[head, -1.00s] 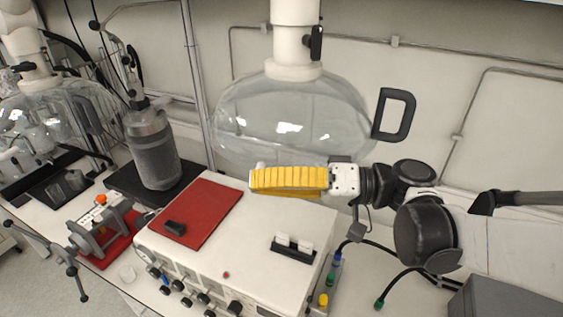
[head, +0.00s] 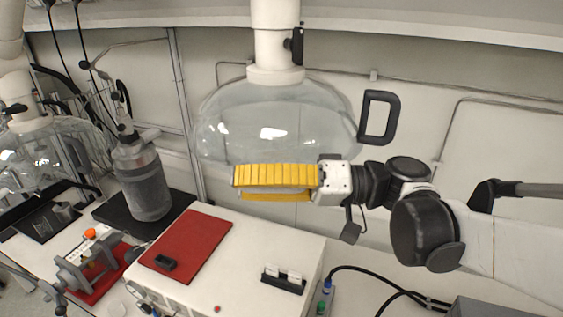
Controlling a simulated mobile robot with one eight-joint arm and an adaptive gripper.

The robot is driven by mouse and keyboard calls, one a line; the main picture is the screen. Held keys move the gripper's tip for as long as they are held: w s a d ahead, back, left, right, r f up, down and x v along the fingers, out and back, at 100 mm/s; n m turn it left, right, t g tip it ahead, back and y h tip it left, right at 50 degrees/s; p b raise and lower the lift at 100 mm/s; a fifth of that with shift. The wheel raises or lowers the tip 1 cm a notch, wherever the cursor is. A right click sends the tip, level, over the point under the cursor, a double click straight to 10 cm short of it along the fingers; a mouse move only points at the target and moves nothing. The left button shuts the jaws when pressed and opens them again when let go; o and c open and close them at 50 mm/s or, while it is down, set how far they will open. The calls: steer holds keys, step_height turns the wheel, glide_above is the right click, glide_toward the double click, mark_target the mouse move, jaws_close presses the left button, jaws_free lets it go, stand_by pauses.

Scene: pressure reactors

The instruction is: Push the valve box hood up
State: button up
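The valve box hood (head: 276,105) is a clear glass dome hanging on a white vertical duct pipe (head: 276,45) in the head view. A black D-shaped handle (head: 378,118) sits at its right side. My gripper (head: 238,183) has yellow ribbed fingers pointing left, lying across the hood's lower edge at the front. Contact with the rim looks likely but cannot be told for sure. Two yellow fingers show, one above the other. Whether they are shut or slightly apart is unclear. No object shows between them.
Below is a white reactor box (head: 240,270) with a red mat (head: 190,240) and a black switch block (head: 284,280). A grey cylinder vessel (head: 145,180) stands left, near another glass hood (head: 50,150). A shelf (head: 400,25) runs along the top. Cables lie at the lower right.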

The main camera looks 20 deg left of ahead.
steer(key=shift+a+f, duration=0.1)
steer(key=shift+a, duration=0.05)
steer(key=v, duration=1.2)
